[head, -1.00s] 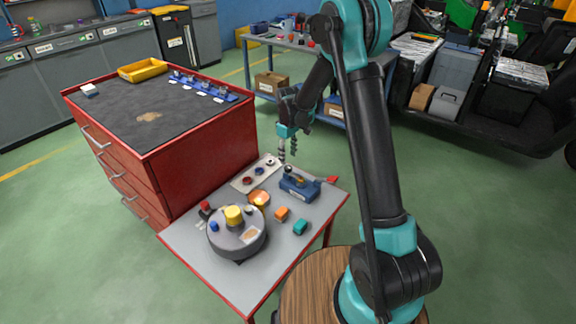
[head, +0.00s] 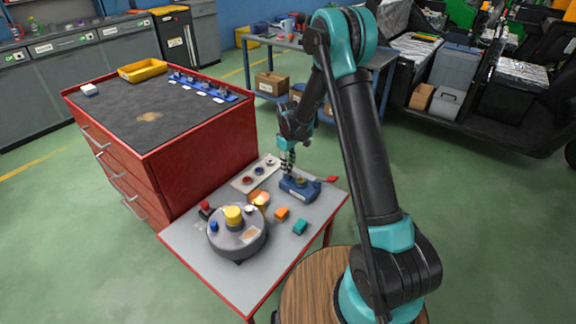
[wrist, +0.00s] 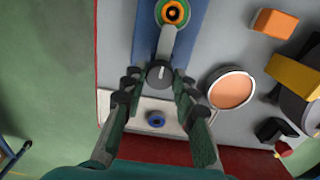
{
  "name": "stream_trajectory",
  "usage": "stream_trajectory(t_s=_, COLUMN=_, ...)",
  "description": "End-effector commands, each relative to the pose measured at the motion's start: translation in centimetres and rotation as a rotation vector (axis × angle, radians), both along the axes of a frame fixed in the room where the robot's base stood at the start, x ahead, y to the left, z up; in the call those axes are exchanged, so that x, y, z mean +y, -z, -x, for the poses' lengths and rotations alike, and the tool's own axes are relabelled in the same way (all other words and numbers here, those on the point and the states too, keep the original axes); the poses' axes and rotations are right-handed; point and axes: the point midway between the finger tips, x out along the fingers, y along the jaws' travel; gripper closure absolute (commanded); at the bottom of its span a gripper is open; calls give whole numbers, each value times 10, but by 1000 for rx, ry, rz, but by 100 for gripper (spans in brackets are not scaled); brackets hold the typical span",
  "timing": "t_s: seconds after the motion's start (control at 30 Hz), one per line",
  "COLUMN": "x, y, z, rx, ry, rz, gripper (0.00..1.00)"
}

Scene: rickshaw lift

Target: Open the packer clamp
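The packer clamp (head: 298,188) is a blue block at the far right of the small grey-topped table. In the wrist view its blue base (wrist: 146,30) shows with a green and orange ring, and a grey lever ends in a dark round knob (wrist: 160,73). My gripper (head: 288,172) is pointed down at the clamp's left end. In the wrist view my gripper (wrist: 157,82) is open, with one finger on each side of the knob. A small gap seems to show, but contact is hard to tell. The fingers partly hide the clamp in the head view.
A pale plate (head: 243,184) with several round parts lies beside the clamp. A grey round fixture (head: 238,242) with a yellow knob, an orange block (head: 282,214) and a teal block (head: 300,227) share the table. A red drawer cabinet (head: 195,160) stands at left.

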Motion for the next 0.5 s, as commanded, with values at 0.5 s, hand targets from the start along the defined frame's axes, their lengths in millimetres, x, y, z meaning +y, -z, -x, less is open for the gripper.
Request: stream_trajectory(t_s=0.5, x=0, y=0, z=0, rx=0, ry=62, rz=0, gripper=100)
